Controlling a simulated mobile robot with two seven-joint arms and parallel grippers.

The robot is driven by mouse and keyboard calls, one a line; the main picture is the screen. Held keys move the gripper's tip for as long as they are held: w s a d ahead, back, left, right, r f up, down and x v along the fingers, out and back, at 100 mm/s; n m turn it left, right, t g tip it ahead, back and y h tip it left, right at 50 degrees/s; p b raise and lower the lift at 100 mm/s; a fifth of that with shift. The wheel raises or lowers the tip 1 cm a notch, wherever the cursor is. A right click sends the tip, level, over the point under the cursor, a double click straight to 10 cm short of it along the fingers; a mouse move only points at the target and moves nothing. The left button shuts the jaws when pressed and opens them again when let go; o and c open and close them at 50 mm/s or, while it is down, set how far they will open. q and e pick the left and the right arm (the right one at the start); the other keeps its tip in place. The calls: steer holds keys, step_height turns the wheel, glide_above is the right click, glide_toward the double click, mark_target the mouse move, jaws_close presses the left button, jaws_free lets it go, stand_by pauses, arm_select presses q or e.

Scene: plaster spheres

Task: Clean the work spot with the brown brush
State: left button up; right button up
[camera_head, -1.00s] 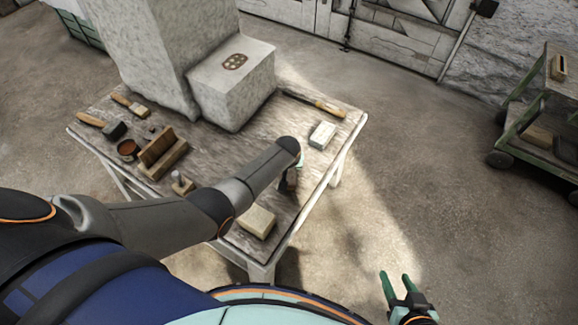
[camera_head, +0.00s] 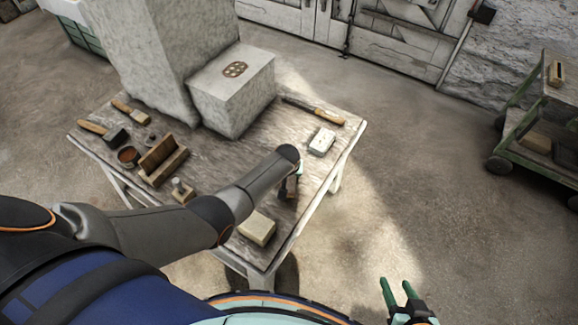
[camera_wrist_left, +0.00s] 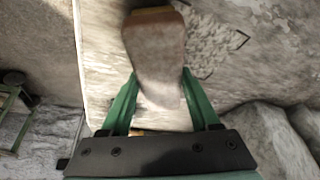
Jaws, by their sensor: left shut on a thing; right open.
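The brown brush (camera_wrist_left: 155,50) is held between the green fingers of my left gripper (camera_wrist_left: 157,80) in the left wrist view, with its far end blurred at the top edge. In the head view my left forearm covers most of the gripper, and only a small brown part of the brush (camera_head: 291,187) shows over the table's right part. A patch of grey flecks (camera_wrist_left: 215,42), apparently the work spot, lies on the tabletop beside the brush. I cannot tell whether the bristles touch the table. My right gripper (camera_head: 396,283) is open and empty, off the table at the lower right.
The table (camera_head: 226,157) bears a plaster block (camera_head: 232,98), a pale block (camera_head: 322,142), a yellowish block (camera_head: 257,228) and a wooden-handled tool (camera_head: 315,110). Several tools and a wooden holder (camera_head: 163,160) stand at its left. A green cart (camera_head: 535,150) stands right; floor between is clear.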

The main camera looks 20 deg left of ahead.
arm_select(q)
steer(key=shift+s+d+r+p, duration=0.1)
steer(key=shift+s+d+p, duration=0.2)
steer(key=shift+s+p, duration=0.5)
steer(key=shift+s+d, duration=0.1)
steer(key=shift+s, duration=0.2)
steer(key=shift+f, duration=0.2)
